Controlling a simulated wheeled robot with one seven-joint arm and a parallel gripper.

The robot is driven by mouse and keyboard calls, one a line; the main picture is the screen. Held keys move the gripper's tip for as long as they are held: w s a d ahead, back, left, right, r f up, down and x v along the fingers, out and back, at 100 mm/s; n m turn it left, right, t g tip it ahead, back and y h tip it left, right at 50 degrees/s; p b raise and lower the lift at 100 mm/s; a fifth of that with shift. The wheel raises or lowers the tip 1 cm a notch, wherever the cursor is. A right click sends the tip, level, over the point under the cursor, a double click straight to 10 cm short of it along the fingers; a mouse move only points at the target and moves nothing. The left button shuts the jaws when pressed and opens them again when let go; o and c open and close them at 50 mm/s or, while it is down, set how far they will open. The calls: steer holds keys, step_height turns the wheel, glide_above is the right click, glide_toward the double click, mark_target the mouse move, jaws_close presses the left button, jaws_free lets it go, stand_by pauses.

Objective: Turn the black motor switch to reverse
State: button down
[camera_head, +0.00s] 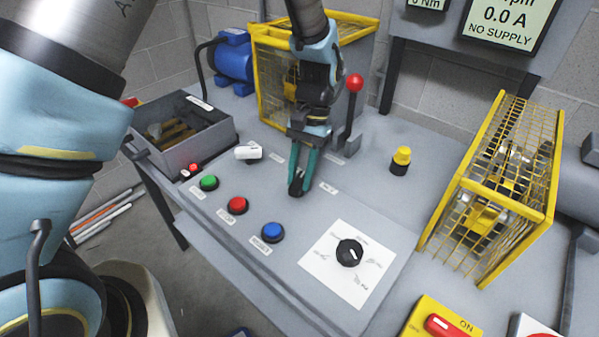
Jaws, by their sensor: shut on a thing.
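My gripper (299,183) points down over the middle of the grey bench panel, its teal fingers close together. It is shut on a small black part (294,188), which looks like the black motor switch's handle. The fingers hide much of it, and I cannot read which way it is turned. A small label lies just right of the fingertips, too small to read. A separate black rotary knob (349,253) with a white mark sits on a white plate at the front right, apart from my gripper.
A white switch (248,152) and green (208,183), red (237,205) and blue (272,232) buttons lie left and front of my gripper. A red-knobbed lever (354,84) stands close behind right. Yellow cages (497,190) stand right and behind. The display (508,22) reads "NO SUPPLY".

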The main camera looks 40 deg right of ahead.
steer(key=m+t, duration=0.1)
steer(key=m, duration=0.2)
steer(key=m+t, duration=0.1)
steer(key=m, duration=0.2)
steer(key=shift+s+d+m+t, duration=0.1)
steer(key=shift+s+m+t, duration=0.05)
steer(key=shift+m+t, duration=0.15)
steer(key=m+t, duration=0.1)
steer(key=m, duration=0.4)
steer(key=shift+s+t, duration=0.1)
steer(key=shift+t, duration=0.3)
steer(key=c, duration=0.6)
jaws_free()
steer(key=b+v, duration=0.2)
steer(key=v, duration=0.8)
steer(key=shift+s+r, duration=0.15)
steer(key=shift+r, duration=0.25)
